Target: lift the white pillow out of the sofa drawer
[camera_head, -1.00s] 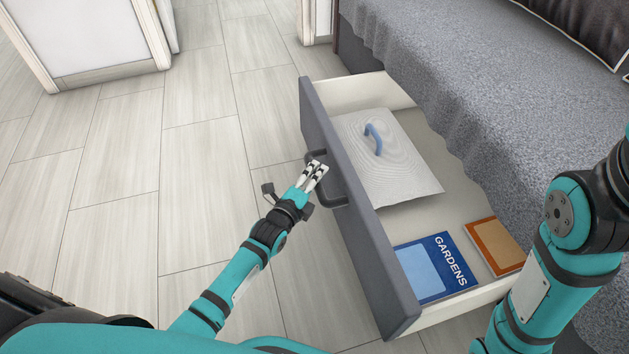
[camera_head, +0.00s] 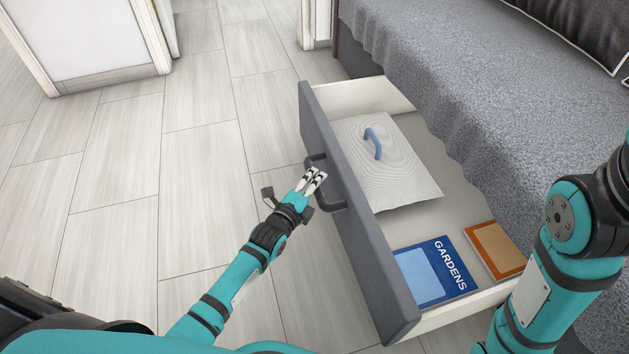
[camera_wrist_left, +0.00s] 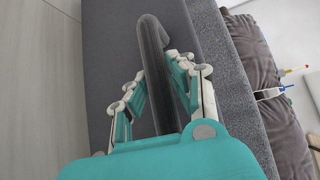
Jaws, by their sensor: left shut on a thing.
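The sofa drawer (camera_head: 362,235) stands open from under the grey sofa. The white pillow (camera_head: 400,178), a flat square with a fine line pattern and a blue loop handle (camera_head: 375,143) on top, lies inside towards the drawer's far end. My left gripper (camera_head: 314,178) is shut on the dark drawer handle (camera_head: 332,207) on the drawer's front, outside it and apart from the pillow. In the left wrist view, the fingers (camera_wrist_left: 160,78) sit on both sides of the handle (camera_wrist_left: 152,40). The pillow is not seen there. My right arm shows at the right; its gripper is out of view.
A blue book marked GARDENS (camera_head: 437,272) and an orange book (camera_head: 494,250) lie at the drawer's near end. The sofa (camera_head: 470,75) overhangs the drawer's right side. Light floor (camera_head: 200,160) left of the drawer is clear.

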